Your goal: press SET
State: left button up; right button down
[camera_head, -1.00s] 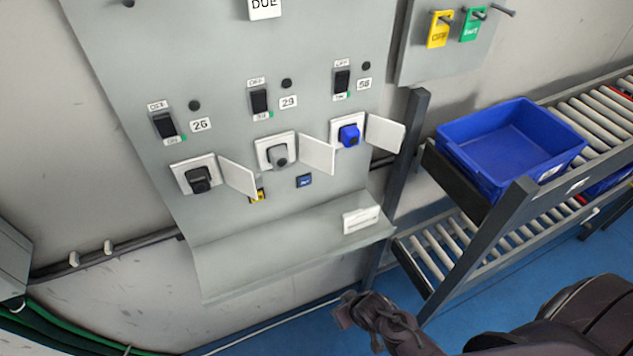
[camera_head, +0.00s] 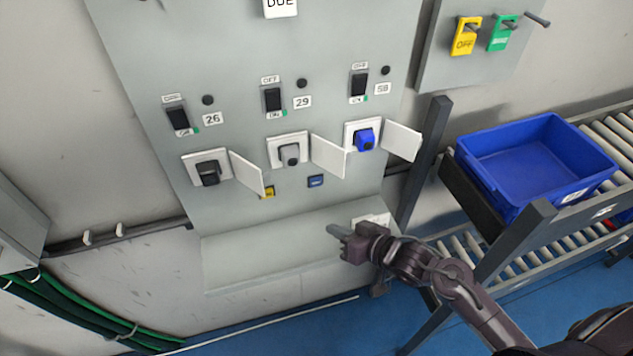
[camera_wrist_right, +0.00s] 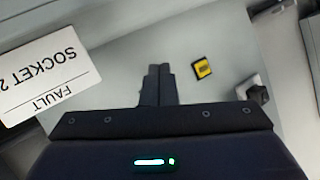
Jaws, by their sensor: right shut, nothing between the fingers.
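A small blue button (camera_head: 316,181) and a small yellow button (camera_head: 267,192) sit low on the grey panel, under the row of sockets; I cannot read which is SET. The yellow button also shows in the right wrist view (camera_wrist_right: 202,68), just right of my fingertips. My right gripper (camera_head: 333,230) is shut and empty, in front of the panel's lower ledge, below the blue button and apart from both buttons. Its closed fingers (camera_wrist_right: 160,72) point up in the right wrist view. The blue button is not clear there. My left gripper is not in view.
Sockets with a black plug (camera_head: 208,172), a grey plug (camera_head: 290,153) and a blue plug (camera_head: 365,140) have white flaps open. A white card (camera_wrist_right: 48,77) reading FAULT SOCKET 2 stands close left of my gripper. A blue bin (camera_head: 538,160) is on rollers at right.

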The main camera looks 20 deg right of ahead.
aim_at(316, 182)
jog(key=shift+s+r+y, duration=0.2)
jog(key=shift+r+y, duration=0.7)
jog(key=shift+y, duration=0.25)
jog(key=shift+s+r+y, duration=0.15)
jog(key=shift+r+y, duration=0.7)
jog(key=shift+y, duration=0.3)
jog(key=shift+w, duration=0.15)
jog(key=w+b, duration=0.5)
jog(key=w, duration=0.3)
jog(key=shift+w+a, duration=0.25)
jog(key=shift+w, duration=0.05)
jog(key=shift+w, duration=0.1)
